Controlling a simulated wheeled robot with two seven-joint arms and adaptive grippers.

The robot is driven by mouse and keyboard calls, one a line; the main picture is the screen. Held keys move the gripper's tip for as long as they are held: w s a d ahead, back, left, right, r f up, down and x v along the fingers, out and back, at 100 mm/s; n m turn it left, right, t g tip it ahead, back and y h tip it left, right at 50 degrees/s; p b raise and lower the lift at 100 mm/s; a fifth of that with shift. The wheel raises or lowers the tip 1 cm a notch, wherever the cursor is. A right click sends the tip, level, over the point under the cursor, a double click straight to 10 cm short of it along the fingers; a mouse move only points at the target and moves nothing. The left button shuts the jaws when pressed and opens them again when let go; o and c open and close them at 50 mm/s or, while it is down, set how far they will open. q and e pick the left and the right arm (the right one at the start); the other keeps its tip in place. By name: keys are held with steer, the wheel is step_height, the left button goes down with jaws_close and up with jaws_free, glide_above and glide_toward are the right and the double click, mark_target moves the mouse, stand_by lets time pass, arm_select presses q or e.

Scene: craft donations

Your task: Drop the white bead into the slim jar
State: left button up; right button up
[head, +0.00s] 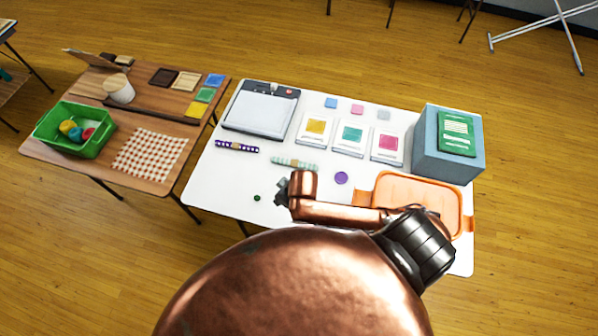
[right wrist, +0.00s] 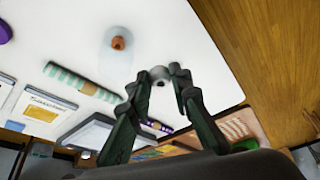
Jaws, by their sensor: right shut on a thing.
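My right gripper (right wrist: 160,82) is shut on the small white bead (right wrist: 158,73), which sits between its fingertips in the right wrist view. The slim jar (right wrist: 112,60) is clear and stands on the white table in that view, to the left of the fingertips, with an orange-brown bead (right wrist: 118,43) inside. The held bead is apart from the jar in the picture. In the head view my right gripper (head: 281,189) shows as a small dark shape beside my copper wrist, over the table; the bead and jar cannot be made out there. My left gripper is not in view.
A wooden table (head: 58,157) with a green basket (head: 62,143) stands left.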

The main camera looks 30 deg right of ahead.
arm_select(q)
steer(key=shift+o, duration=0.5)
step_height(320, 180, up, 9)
steer(key=p, duration=0.6)
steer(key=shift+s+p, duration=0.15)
steer(key=shift+p, duration=0.25)
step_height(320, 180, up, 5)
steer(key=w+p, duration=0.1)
steer(key=p, duration=0.4)
arm_select(e)
steer(key=w+d+r+n+g+y, duration=0.1)
steer(key=w+d+r+n+y, duration=0.15)
steer(key=d+n, duration=0.35)
arm_select(q)
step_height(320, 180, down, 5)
steer(key=b, duration=0.4)
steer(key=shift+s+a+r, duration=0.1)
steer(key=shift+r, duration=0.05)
arm_select(e)
steer(key=f, duration=0.2)
steer(key=d+f+m+h, duration=0.1)
steer(key=shift+w+f, duration=0.2)
steer(key=shift+w, duration=0.2)
